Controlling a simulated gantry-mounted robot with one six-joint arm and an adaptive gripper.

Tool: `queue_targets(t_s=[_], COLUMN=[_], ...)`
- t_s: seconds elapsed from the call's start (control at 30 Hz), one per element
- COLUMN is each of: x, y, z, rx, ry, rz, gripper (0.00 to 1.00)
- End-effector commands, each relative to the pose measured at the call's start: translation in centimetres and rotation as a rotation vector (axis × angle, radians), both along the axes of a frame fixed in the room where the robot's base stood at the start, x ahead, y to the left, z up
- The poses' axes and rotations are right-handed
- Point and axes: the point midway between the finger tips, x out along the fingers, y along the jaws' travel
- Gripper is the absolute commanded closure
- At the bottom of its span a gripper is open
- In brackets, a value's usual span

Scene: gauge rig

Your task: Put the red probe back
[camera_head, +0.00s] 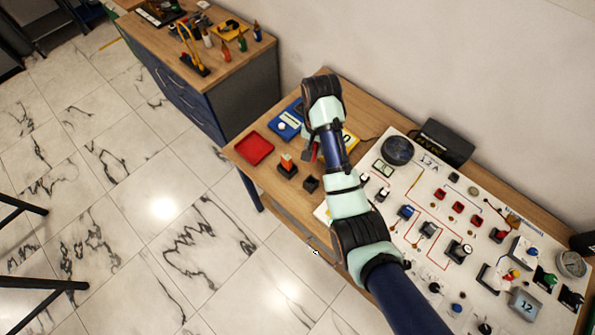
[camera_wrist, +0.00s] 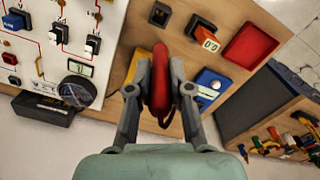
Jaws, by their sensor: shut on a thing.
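My gripper (camera_wrist: 160,72) is shut on the red probe (camera_wrist: 160,88), a long red piece between the two fingers in the wrist view. In the head view my gripper (camera_head: 312,150) is over the table's left end, mostly hidden by my arm. A small black block (camera_wrist: 159,14) sits beyond the probe's far end in the wrist view; it also shows in the head view (camera_head: 311,184). Beside it, a second black holder bears an orange-red piece with a white label (camera_wrist: 209,41), also in the head view (camera_head: 286,162). The probe's tip height above the table is unclear.
A red tray (camera_head: 253,149) and a blue meter (camera_head: 286,123) lie near the blocks. A yellow item (camera_head: 349,141) is partly behind my arm. The white gauge panel (camera_head: 410,178) fills the table's right. A separate cabinet (camera_head: 225,75) stands at the upper left.

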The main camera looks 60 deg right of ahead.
Motion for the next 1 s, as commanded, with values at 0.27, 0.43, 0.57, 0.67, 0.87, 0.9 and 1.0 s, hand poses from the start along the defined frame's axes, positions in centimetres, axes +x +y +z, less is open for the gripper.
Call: queue_targets(t_s=[0.27, 0.43, 0.57, 0.67, 0.87, 0.9, 1.0], x=[0.1, 0.0, 0.1, 0.1, 0.1, 0.1, 0.1], y=[0.1, 0.2, 0.2, 0.1, 0.1, 0.2, 0.2], z=[-7.2, -11.1, -14.2, -15.4, -16.3, -17.1, -19.0], rx=[0.000, 0.004, 0.003, 0.001, 0.001, 0.003, 0.002], ry=[0.000, 0.004, 0.003, 0.001, 0.001, 0.003, 0.001], rz=[0.004, 0.004, 0.005, 0.005, 0.005, 0.005, 0.005], gripper=[1.00, 1.00, 1.00, 1.00, 1.00, 1.00, 1.00])
